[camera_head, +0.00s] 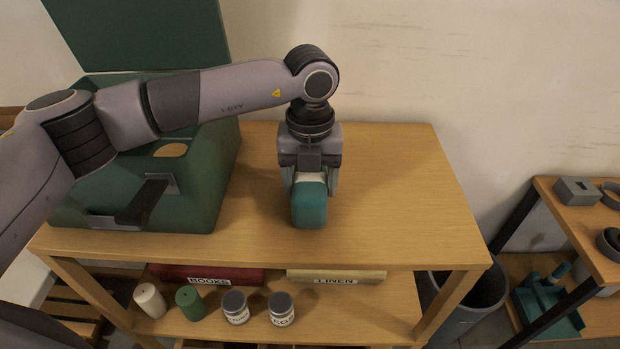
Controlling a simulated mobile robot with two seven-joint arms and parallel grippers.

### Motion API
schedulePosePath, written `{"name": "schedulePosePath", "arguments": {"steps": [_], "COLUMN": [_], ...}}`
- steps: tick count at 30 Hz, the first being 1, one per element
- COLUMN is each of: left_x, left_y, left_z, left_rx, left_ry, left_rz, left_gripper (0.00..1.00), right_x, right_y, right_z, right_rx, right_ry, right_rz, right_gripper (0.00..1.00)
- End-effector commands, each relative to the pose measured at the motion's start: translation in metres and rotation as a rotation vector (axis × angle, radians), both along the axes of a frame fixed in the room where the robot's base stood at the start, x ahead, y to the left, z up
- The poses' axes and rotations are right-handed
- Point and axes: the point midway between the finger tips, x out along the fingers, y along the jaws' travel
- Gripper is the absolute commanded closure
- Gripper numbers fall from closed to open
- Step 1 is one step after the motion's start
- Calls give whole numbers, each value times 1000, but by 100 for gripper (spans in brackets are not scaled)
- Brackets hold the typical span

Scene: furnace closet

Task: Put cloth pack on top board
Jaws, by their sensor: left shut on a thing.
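The cloth pack (309,206) is a small teal-green block with a pale upper part. My left gripper (310,180) points down and is shut on it, over the middle of the wooden top board (400,200). I cannot tell whether the pack touches the board or hangs just above it. My right gripper is not in view.
A green open box (200,190) with a raised lid (140,35) stands on the board's left. The lower shelf holds jars (282,309), cylinders (150,300) and packs labelled BOOKS (210,275) and LINEN (335,275). The board's right side is clear. A bin (470,305) stands right.

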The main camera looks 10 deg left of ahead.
Motion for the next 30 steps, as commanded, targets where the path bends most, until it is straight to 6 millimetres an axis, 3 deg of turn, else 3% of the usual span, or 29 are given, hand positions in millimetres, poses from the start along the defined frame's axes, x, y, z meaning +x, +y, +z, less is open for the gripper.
{"name": "schedulePosePath", "arguments": {"steps": [1,2,3,4,17,30], "left_x": [0,0,0,0,1,0], "left_y": [0,0,0,0,0,-1], "left_z": [-3,-2,-2,-2,7,96], "left_rx": [-1,0,0,0,-1,-1], "left_ry": [0,0,0,0,-2,-2], "left_rz": [0,0,0,0,0,0], "left_gripper": [71,27,14,8,8,8], "right_x": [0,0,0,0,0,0], "right_y": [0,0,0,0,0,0], "right_z": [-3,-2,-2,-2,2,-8], "right_rx": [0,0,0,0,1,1], "right_ry": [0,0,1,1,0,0], "right_rz": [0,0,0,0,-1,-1], "right_gripper": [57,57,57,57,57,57]}}
